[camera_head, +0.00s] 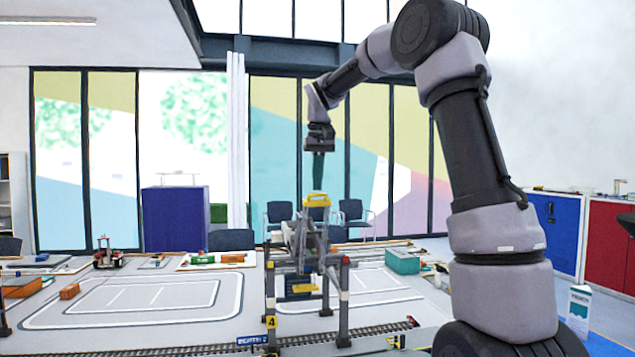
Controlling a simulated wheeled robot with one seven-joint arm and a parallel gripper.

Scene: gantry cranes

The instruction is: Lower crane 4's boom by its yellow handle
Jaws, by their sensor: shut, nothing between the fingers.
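Crane 4 (343,300) is a grey gantry crane in the middle of the view, with a yellow plate marked 4 (271,322) at the foot of a front leg. The yellow handle (317,200) shows at the top of the crane, at the upper end of its grey upper frame. The boom's exact angle is hard to tell. My gripper (318,187) points straight down, its dark fingers shut and empty. In the picture its tips lie just above the handle; whether they touch it cannot be told.
Rails (180,350) run past the crane's feet beside a blue berth sign (252,340). A teal container (402,260) stands right of the crane and an orange block (69,291) lies at left. The marked tabletop (150,318) left of the crane is mostly clear.

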